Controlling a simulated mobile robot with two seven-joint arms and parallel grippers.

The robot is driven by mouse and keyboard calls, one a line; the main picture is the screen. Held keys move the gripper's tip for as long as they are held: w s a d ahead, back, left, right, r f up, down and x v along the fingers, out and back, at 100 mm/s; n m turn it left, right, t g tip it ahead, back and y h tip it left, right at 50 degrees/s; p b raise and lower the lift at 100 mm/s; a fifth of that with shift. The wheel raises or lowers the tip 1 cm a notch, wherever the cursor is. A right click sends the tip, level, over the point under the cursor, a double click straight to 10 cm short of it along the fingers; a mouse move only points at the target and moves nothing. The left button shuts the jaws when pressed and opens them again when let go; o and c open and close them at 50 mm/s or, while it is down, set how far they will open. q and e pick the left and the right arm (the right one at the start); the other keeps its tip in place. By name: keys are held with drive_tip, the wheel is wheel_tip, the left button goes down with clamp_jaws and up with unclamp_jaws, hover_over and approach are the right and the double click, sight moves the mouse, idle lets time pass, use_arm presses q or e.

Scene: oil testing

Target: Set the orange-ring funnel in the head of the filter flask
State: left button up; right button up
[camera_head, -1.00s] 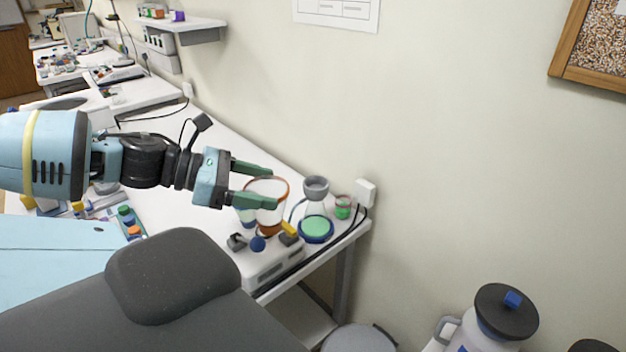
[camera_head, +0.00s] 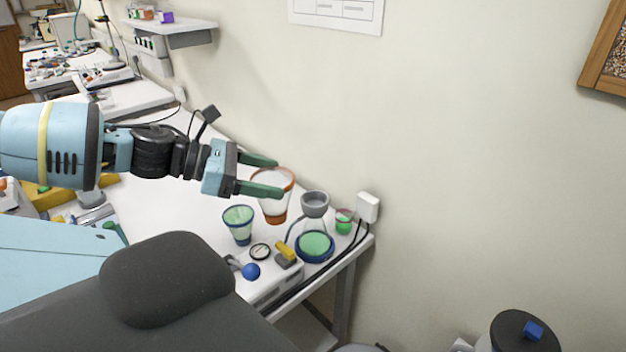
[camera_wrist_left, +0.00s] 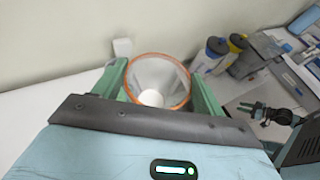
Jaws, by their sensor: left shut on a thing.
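My left gripper (camera_head: 270,175) is shut on the orange-ring funnel (camera_head: 273,208), a clear cone with an orange rim and an orange lower end. It is held roughly upright. The left wrist view shows the funnel (camera_wrist_left: 158,76) from above, between the two green fingers. The filter flask (camera_head: 314,226) stands at the table's right end, with a grey ring-shaped head (camera_head: 315,199) on top and green in its base. In the head view the funnel is left of the flask head, apart from it.
A white device with a blue knob (camera_head: 251,271) and a yellow switch (camera_head: 287,250) sits in front. A small green jar (camera_head: 344,222) and a white wall box (camera_head: 368,206) are right of the flask.

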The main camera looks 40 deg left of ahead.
use_arm(q)
drive_tip(key=w+f+b, duration=0.1)
drive_tip(key=w+b, duration=0.3)
drive_tip(key=w, duration=0.8)
drive_tip(key=shift+a, duration=0.45)
use_arm(e)
drive_tip(key=s+a+f+g, duration=0.1)
drive_tip(key=s+f, duration=0.2)
drive_tip(key=f, duration=0.2)
drive_tip(key=shift+s, duration=0.15)
use_arm(q)
drive_tip(key=shift+w+f, duration=0.2)
drive_tip(key=shift+f, duration=0.8)
drive_tip(key=shift+w+f, duration=0.15)
drive_tip(key=shift+f, duration=0.85)
drive_tip(key=o, duration=1)
use_arm(e)
drive_tip(key=shift+s+d+f, duration=0.1)
drive_tip(key=shift+s+f, duration=0.2)
drive_tip(key=shift+s, duration=0.2)
drive_tip(key=shift+w, duration=0.1)
